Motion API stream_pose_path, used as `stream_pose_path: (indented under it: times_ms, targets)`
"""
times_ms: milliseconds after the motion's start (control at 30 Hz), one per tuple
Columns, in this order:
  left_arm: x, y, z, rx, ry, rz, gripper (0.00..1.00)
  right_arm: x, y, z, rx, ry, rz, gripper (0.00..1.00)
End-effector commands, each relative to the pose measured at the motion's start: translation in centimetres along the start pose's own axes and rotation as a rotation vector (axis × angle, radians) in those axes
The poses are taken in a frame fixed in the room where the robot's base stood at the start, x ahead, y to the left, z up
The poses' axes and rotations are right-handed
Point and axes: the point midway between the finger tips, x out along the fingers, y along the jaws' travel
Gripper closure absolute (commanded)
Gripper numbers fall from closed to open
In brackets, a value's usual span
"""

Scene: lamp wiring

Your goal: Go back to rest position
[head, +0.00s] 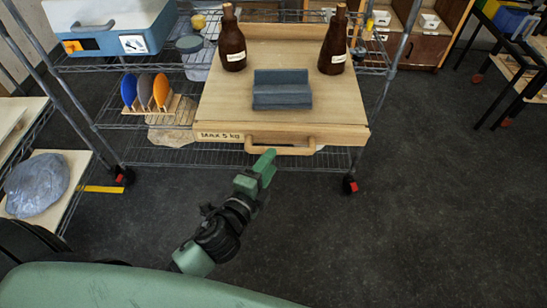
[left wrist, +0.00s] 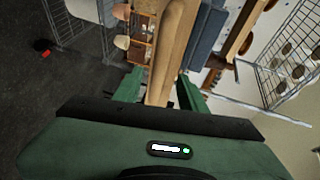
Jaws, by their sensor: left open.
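My left gripper (head: 264,163) is in the middle of the head view, just in front of the wooden handle (head: 287,150) of a pull-out board (head: 225,105) labelled "MAX 5 kg". In the left wrist view its two green fingers (left wrist: 159,88) stand apart, with a wooden bar (left wrist: 172,55) showing between and beyond them. I cannot tell whether the fingers touch the wood. My right gripper is not in view.
Two brown bottles (head: 232,40) (head: 333,42) and a grey-blue stepped block (head: 282,89) stand on the board. A wire shelf rack (head: 140,157) holds it. A rack of coloured discs (head: 146,92) is at left. The dark floor (head: 430,210) at right is clear.

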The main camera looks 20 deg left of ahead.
Motion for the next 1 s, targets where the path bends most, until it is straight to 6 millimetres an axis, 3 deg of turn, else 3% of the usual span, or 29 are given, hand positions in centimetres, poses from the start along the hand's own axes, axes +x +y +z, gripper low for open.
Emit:
stream_pose_path:
  times_ms: [600,767,867,1000]
  targets:
    - [-0.3,0.0,0.5,-0.038,-0.025,0.013,0.59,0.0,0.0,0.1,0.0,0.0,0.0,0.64]
    - [-2.1,1.6,4.0,-0.315,-0.2,0.13,0.59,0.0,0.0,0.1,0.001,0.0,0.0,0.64]
    - [-4.8,4.1,6.2,-0.578,-0.363,0.258,0.59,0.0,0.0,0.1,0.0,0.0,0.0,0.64]
    - [-8.8,7.2,6.8,-0.854,-0.534,0.421,0.59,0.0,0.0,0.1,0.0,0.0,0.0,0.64]
